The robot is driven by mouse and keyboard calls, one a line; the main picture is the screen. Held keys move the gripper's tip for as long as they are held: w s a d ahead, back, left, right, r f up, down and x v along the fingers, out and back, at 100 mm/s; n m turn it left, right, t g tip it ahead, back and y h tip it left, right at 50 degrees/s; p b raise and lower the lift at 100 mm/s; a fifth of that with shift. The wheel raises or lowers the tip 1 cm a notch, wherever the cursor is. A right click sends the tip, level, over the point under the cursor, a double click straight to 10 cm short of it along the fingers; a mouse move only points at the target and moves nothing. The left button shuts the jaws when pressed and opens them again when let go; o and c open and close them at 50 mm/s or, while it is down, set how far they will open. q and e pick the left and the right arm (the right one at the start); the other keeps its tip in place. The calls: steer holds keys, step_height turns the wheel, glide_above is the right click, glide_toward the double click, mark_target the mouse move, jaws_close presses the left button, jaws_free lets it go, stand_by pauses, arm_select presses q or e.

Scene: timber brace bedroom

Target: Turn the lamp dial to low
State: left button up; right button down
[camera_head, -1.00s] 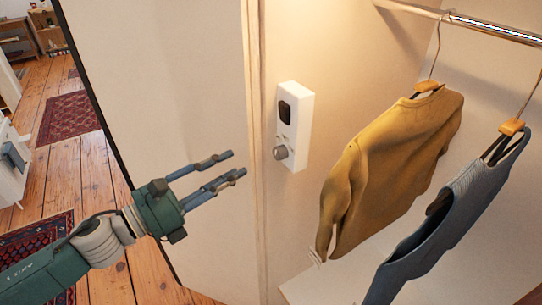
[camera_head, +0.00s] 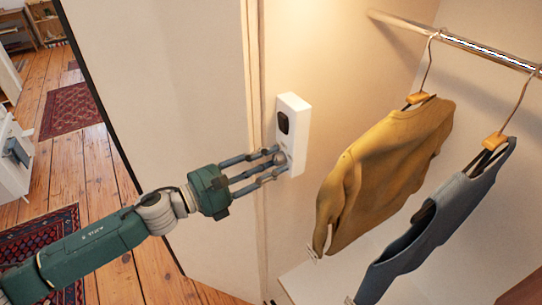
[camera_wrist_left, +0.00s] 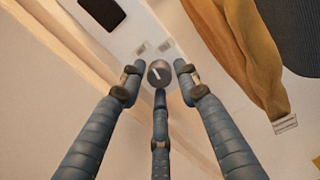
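The lamp's white control box (camera_head: 294,110) is fixed to the inner wall of the wardrobe, with a dark panel on its upper part. Its round grey dial (camera_wrist_left: 159,73) shows a light pointer line in the left wrist view, with two small marked labels (camera_wrist_left: 153,47) beside it. My left gripper (camera_head: 277,158) is at the dial, its three blue fingers open and spread around it. I cannot tell whether any fingertip touches the dial. In the head view the fingers mostly cover the dial. My right gripper is not in view.
A mustard sweater (camera_head: 385,170) and a grey-blue garment (camera_head: 440,220) hang from a rail (camera_head: 470,46) to the right of the box, the sweater close by. A pale wardrobe panel (camera_head: 165,120) stands left of the box. Rugs (camera_head: 72,110) lie on the wooden floor.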

arm_select(q)
steer(key=shift+w+d, duration=0.1)
steer(key=shift+d, duration=0.05)
steer(key=shift+c, duration=0.3)
steer(key=shift+f, duration=0.1)
jaws_close()
steer(key=n, duration=0.2)
steer(key=shift+n+p, duration=0.4)
steer(key=shift+n, duration=0.7)
steer(key=shift+o, duration=0.3)
jaws_free()
